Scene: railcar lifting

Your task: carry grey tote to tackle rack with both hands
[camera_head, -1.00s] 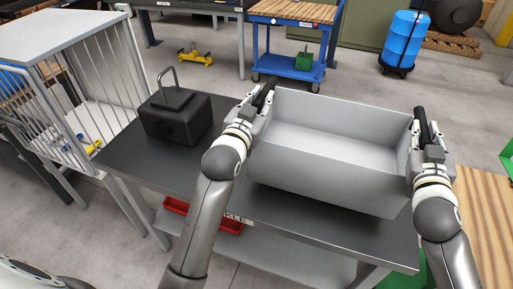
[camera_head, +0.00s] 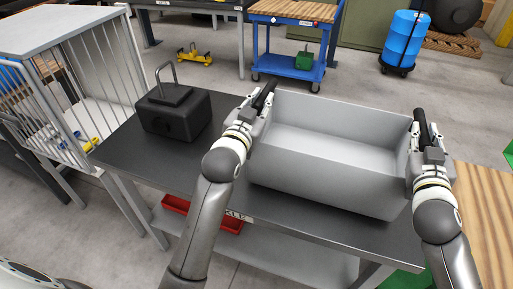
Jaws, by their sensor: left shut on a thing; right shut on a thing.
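The grey tote (camera_head: 325,180) is an open, empty box at the right part of a dark-topped table with a shelf below, labelled with letters ending in "KLE", partly hidden by my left arm. My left gripper (camera_head: 262,100) is shut on the tote's left end wall. My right gripper (camera_head: 424,132) is shut on its right end wall. The tote looks level over the dark tabletop (camera_head: 140,160); I cannot tell whether its base touches the top.
A black block with a handle (camera_head: 175,113) stands on the table's left part. A barred cage (camera_head: 70,70) is at the left. Red bins (camera_head: 175,204) sit on the lower shelf. A wooden surface (camera_head: 485,205) is at the right. A blue cart (camera_head: 290,60) and blue drum (camera_head: 404,38) are behind.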

